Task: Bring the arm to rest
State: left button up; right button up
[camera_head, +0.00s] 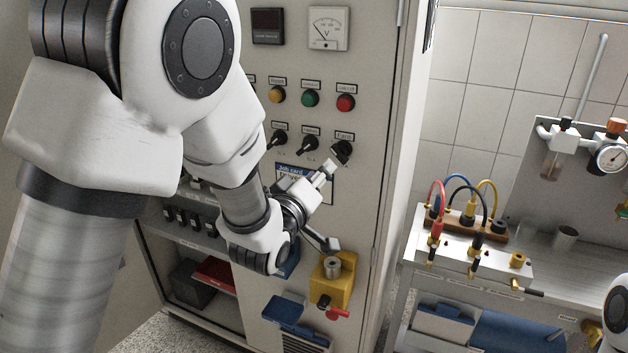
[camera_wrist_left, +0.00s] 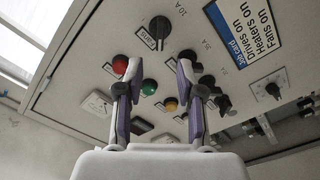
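My left arm comes in from the left in the head view and bends down in front of a grey control cabinet (camera_head: 372,60). My left gripper (camera_head: 334,203) is in front of the cabinet door, below the rotary switches. Its two fingers are spread apart with nothing between them. In the left wrist view the open gripper (camera_wrist_left: 158,85) points at the panel. The black Fans switch (camera_wrist_left: 160,28) lies beyond the fingertips. In the head view one fingertip overlaps the Fans switch (camera_head: 343,148); I cannot tell whether they touch. My right gripper is out of view.
A job card (camera_wrist_left: 245,28) is on the door, partly hidden by my arm in the head view. A yellow block (camera_head: 343,282) with a red handle is on the door below the gripper. A bench (camera_head: 572,262) with cables and a gauge stands at right.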

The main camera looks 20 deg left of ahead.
pick_arm(q)
jog(key=s, duration=0.2)
jog(key=shift+s, duration=0.3)
jog(key=shift+a, duration=0.1)
jog(key=s+a+f+g, duration=0.1)
jog(key=s+f+g, duration=0.25)
jog(key=f, duration=0.85)
jog(key=s+a+f+g, duration=0.1)
jog(key=s+f+g, duration=0.3)
jog(key=f, duration=0.7)
jog(key=s+a+f+g, duration=0.15)
jog(key=s+f, duration=0.35)
jog(key=f, duration=0.7)
jog(key=s+f+m+g, duration=0.4)
jog(key=s+f, duration=0.1)
jog(key=s, duration=0.5)
jog(key=s+f+m+g, duration=0.4)
jog(key=s+f+g, duration=0.1)
jog(key=s, duration=0.5)
jog(key=shift+s+f, duration=0.15)
jog(key=shift+f, duration=0.1)
